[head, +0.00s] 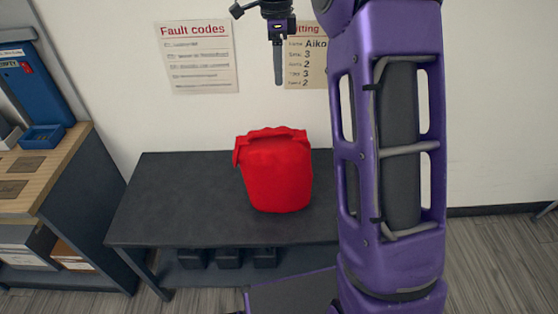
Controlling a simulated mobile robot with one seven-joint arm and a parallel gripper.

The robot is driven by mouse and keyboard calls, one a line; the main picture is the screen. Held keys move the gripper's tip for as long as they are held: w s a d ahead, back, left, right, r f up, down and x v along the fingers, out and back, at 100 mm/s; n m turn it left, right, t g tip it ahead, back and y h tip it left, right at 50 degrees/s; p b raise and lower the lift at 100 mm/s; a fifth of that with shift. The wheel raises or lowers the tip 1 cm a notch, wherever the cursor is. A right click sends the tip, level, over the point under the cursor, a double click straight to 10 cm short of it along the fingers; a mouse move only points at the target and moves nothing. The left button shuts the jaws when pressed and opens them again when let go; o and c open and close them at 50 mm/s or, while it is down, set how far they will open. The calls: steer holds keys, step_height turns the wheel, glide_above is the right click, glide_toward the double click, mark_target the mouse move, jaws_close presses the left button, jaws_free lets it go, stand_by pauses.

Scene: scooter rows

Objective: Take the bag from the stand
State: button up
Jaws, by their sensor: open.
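A red bag (277,176) with a handle loop along its top stands upright on the dark stand (180,195). It is near the middle of the stand's top and leaves bare surface to its left. My gripper (278,80) hangs above the bag, in front of the wall posters, with a clear gap in the picture between its finger and the bag's handle. It is open and empty. One finger shows plainly, pointing down; the upper part of the gripper is cut off by the picture's top edge. My purple arm hides the right part of the stand.
Several black items (229,258) sit on the stand's lower shelf. A wooden-topped workbench (40,180) with a blue tray (42,137) stands at the left. A "Fault codes" poster (197,57) and a second poster (306,72) hang on the wall. Open floor shows at right.

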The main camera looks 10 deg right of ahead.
mark_target(277, 130)
step_height(277, 130, down, 18)
steer(key=shift+a+r+b, duration=0.1)
steer(key=shift+r+b, duration=0.1)
steer(key=shift+b, duration=1)
jaws_close()
stand_by(0.8)
